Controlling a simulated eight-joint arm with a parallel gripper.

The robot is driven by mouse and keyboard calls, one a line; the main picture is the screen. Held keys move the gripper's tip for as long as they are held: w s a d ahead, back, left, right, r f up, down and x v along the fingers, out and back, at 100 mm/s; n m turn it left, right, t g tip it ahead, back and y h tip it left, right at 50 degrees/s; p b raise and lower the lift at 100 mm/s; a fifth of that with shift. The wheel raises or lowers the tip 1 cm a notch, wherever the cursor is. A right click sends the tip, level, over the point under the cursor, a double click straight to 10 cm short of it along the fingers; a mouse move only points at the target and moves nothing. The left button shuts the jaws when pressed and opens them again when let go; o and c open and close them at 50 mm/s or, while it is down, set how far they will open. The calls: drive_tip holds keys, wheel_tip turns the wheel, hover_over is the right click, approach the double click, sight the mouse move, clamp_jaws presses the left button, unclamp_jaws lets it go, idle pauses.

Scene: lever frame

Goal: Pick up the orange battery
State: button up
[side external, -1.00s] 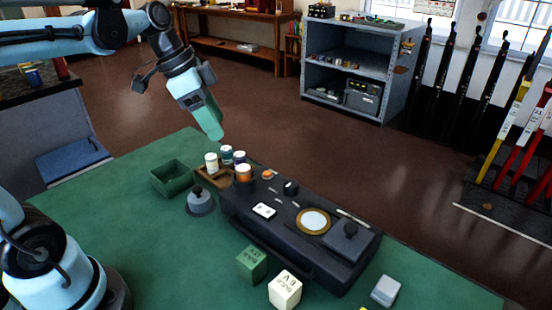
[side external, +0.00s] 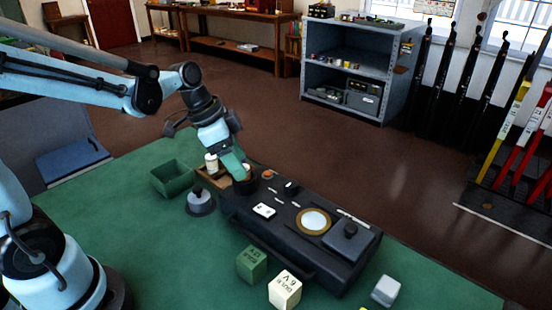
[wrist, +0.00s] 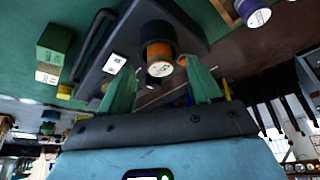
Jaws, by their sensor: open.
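The orange battery (wrist: 159,52) has a white end and stands in a black round holder (wrist: 150,34) at one end of the dark console (side external: 290,222). In the wrist view, my gripper (wrist: 160,70) is open, with one green finger on each side of the battery's white end. I cannot tell whether the fingers touch it. In the side view, my gripper (side external: 238,168) reaches down to the holder from above and hides the battery.
A wooden rack (side external: 206,178) with a white-topped battery (side external: 211,162) stands close beside the gripper. A green bin (side external: 172,180) and a grey knobbed piece (side external: 200,203) are left of the console. Green (side external: 251,264) and cream (side external: 285,290) blocks lie in front.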

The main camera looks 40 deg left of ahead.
drive_tip(key=shift+x, duration=0.9)
clamp_jaws()
drive_tip(key=shift+r, duration=0.25)
